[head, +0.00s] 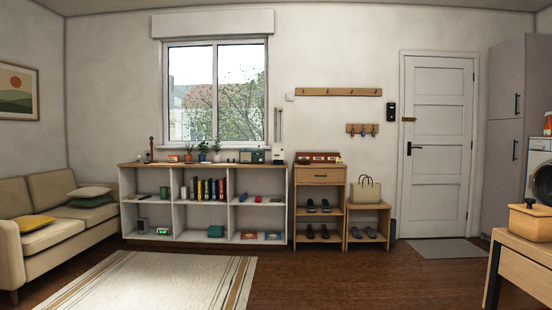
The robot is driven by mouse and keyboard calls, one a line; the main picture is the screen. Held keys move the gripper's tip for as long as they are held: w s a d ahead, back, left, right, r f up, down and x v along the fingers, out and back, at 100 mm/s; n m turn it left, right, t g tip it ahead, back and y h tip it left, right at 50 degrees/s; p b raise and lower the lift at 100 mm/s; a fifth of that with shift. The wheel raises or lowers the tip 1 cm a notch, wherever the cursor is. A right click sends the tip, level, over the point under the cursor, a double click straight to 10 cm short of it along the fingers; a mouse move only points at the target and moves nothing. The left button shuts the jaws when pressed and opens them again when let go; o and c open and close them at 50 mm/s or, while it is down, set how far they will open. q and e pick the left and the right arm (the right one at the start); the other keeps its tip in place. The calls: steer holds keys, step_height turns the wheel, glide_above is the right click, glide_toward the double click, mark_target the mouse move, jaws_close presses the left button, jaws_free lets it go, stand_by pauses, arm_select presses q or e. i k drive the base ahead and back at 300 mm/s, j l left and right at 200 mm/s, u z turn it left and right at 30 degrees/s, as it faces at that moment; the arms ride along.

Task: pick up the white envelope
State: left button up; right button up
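I cannot make out a white envelope anywhere in the head view; small items on the furniture are too far off to tell apart. A small white item (278,153) stands at the right end of the low shelf's top, and I cannot tell what it is. A tall narrow cabinet (320,176) beside that shelf bears a reddish-brown item (318,157) and other small things. Neither of my grippers shows in the view.
A low white shelf (174,210) stands under the window. A beige sofa (62,232) is at the left, a striped rug (150,280) before it. A bench with a bag (366,190) stands near the white door (438,150). A wooden table (525,262) is at right. The middle floor is clear.

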mark_target(278, 153)
steer(key=i+u, duration=0.3)
steer(key=i, duration=6.1)
steer(key=l+z, duration=0.05)
